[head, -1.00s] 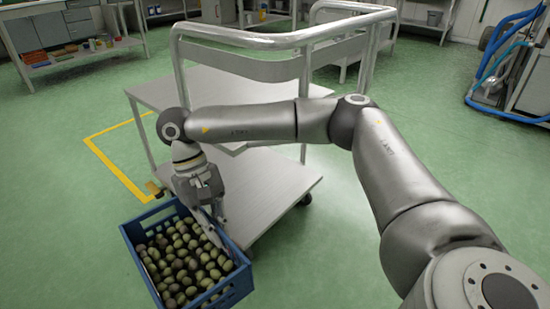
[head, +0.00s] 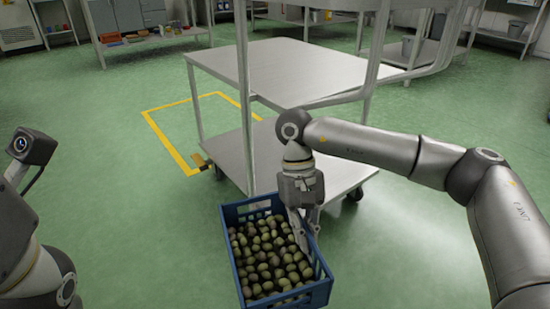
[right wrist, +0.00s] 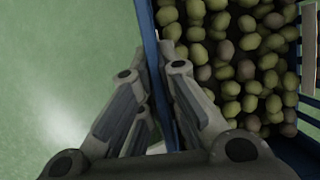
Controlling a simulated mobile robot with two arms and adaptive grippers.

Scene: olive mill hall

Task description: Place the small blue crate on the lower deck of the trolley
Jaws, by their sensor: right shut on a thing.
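The small blue crate (head: 238,275) is full of dark and green olives and shows at the bottom middle of the head view. My right gripper (head: 306,238) is shut on the crate's right side wall. In the right wrist view the fingers (right wrist: 165,105) straddle the blue wall (right wrist: 151,35). The crate looks about level, in front of the trolley's lower deck (head: 345,176); I cannot tell its height above the floor. The lower deck is bare where it shows. The trolley's upper deck (head: 290,68) is empty. My left gripper is out of sight.
A trolley post (head: 243,110) rises close behind the crate. A yellow floor marking (head: 165,140) lies left of the trolley. Green floor is clear left of the crate. Shelves with goods (head: 130,40) stand at the back left.

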